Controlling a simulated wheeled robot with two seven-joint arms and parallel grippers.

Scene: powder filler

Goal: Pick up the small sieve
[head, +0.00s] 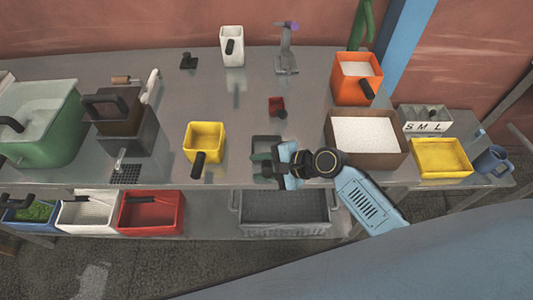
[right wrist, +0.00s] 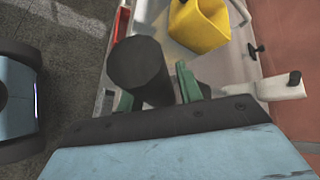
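A small dark square frame with a handle, which looks like the small sieve (head: 266,140), is near the table's front edge, left of the brown box. My right gripper (head: 272,162) is at its near side, its green fingers pointing left. In the right wrist view a thick black cylinder, apparently the sieve's handle (right wrist: 140,70), lies between the green fingers of the right gripper (right wrist: 158,90). The right finger looks close against it. Whether both fingers press on it is unclear. The sieve's near part is hidden by the gripper. My left gripper is not in view.
A brown box of white powder (head: 365,134) stands right of the gripper, with an orange container (head: 357,80) behind it. A yellow scoop (head: 204,140) is to the left. A small red scoop (head: 277,106) lies behind. A grey basket (head: 284,208) sits below the table's front edge.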

